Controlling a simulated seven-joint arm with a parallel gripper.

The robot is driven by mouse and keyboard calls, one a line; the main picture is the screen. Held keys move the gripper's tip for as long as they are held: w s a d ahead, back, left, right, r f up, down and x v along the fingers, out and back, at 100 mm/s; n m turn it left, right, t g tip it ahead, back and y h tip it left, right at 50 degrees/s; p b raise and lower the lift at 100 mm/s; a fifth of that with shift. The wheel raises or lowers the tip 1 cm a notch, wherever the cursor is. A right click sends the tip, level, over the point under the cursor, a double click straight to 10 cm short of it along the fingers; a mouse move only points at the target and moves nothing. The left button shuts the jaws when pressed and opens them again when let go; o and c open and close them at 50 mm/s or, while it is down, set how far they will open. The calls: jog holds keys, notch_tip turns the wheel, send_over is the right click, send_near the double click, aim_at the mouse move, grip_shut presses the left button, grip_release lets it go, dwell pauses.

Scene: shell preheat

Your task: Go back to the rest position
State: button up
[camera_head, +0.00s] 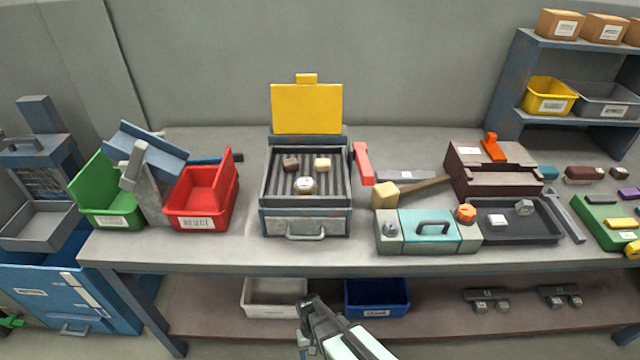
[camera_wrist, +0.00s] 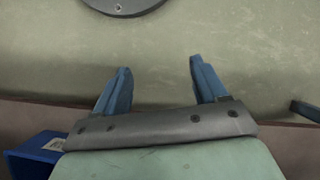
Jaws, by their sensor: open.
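My gripper (camera_head: 308,312) is at the bottom centre of the head view, in front of the bench's front edge and above the lower shelf. In the wrist view its two blue fingers (camera_wrist: 161,82) are spread apart with nothing between them. The gripper is open and empty, apart from every object. In the head view its fingertips are hard to make out.
The bench (camera_head: 215,252) carries a heater box (camera_head: 305,222) with raised yellow lid (camera_head: 307,108) and small pieces inside. A red bin (camera_head: 200,215) and green bin (camera_head: 105,215) stand left. A white bin (camera_head: 272,308) and blue bin (camera_head: 375,300) sit below, near my gripper.

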jog(key=s+d+m+g+y, duration=0.1)
jog(key=s+d+m+g, duration=0.1)
jog(key=s+d, duration=1.2)
jog(key=d, duration=0.4)
jog(key=shift+s+d+r+m, duration=0.2)
jog(key=shift+s+r+m, duration=0.05)
jog(key=shift+s+m, duration=0.15)
